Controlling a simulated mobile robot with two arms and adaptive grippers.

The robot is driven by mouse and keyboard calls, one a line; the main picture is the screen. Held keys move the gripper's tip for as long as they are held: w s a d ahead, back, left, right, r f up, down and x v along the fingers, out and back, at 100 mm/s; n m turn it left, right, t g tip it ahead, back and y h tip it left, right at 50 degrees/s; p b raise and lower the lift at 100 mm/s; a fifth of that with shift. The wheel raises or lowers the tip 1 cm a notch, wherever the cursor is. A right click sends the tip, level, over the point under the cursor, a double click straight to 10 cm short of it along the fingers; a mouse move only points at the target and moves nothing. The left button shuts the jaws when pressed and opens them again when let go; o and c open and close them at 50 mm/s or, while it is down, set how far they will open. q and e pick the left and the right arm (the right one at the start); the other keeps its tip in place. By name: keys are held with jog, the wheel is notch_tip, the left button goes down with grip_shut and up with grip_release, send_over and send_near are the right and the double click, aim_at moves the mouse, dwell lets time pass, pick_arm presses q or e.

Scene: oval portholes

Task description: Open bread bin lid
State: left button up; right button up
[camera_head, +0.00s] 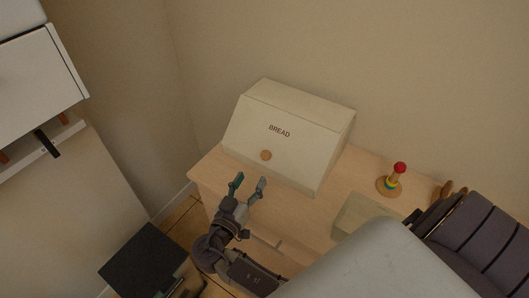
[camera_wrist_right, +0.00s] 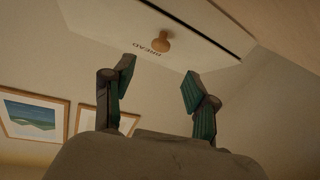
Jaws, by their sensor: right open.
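The cream bread bin (camera_head: 290,127) stands on the light wooden cabinet, its sloped front lid shut and lettered BREAD. A round wooden knob (camera_head: 266,155) sits low on the lid. My right gripper (camera_head: 249,184) is open and empty, in front of and below the knob, apart from it. In the right wrist view, the two green-padded fingers (camera_wrist_right: 155,88) are spread, with the knob (camera_wrist_right: 161,42) beyond them, between their lines and nearer the left finger. The bin's lid (camera_wrist_right: 205,50) fills the upper middle there. My left gripper is not in view.
The cabinet top (camera_head: 355,172) also holds a stacking toy with a red top (camera_head: 396,177) and a pale green box (camera_head: 362,212) right of the bin. A white drawer unit (camera_head: 38,75) is at upper left. A dark box-like object (camera_head: 143,259) stands at lower left.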

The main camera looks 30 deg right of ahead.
aim_at(265, 156)
jog(key=p+x, duration=0.2)
jog(key=x, duration=0.6)
jog(key=shift+w+d+r+p, duration=0.15)
jog(key=shift+d+p, duration=0.1)
jog(key=shift+p, duration=0.1)
jog(key=shift+w+d, duration=0.2)
jog(key=shift+d, duration=0.1)
jog(key=shift+w+d, duration=0.15)
jog(key=shift+d, duration=0.15)
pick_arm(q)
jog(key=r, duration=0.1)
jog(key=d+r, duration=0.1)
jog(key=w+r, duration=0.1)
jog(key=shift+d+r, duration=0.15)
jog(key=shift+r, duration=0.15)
pick_arm(e)
jog(key=shift+f, duration=0.2)
jog(key=shift+c, duration=0.3)
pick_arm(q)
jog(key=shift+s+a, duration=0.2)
pick_arm(e)
grip_shut()
